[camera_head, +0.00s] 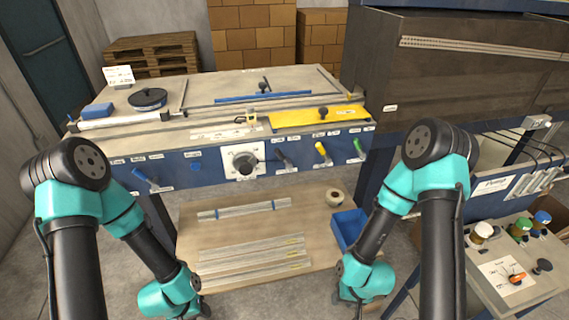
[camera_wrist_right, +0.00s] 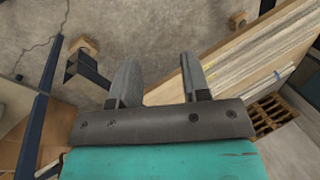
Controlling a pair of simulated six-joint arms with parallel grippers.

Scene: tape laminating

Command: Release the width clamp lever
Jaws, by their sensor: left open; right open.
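The laminating bench has a blue front panel (camera_head: 205,172) with several levers: a blue one (camera_head: 147,178) at the left, a black one (camera_head: 284,158), a yellow one (camera_head: 322,151) and a green one (camera_head: 359,148). Their labels are too small to read, so I cannot tell which is the width clamp lever. My left gripper (camera_head: 192,308) is low at the bottom edge, below the panel and mostly hidden by its arm. My right gripper (camera_head: 362,305) is also low, apart from all levers. In the right wrist view it (camera_wrist_right: 158,78) is open and empty above the floor.
A black dial (camera_head: 245,163) sits on a white plate mid-panel. A yellow bar (camera_head: 318,116) lies on the bench top. Below, a shelf (camera_head: 225,235) carries clear strips, a tape roll (camera_head: 334,197) and a blue bin (camera_head: 349,228). A side table (camera_head: 535,285) stands at the right.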

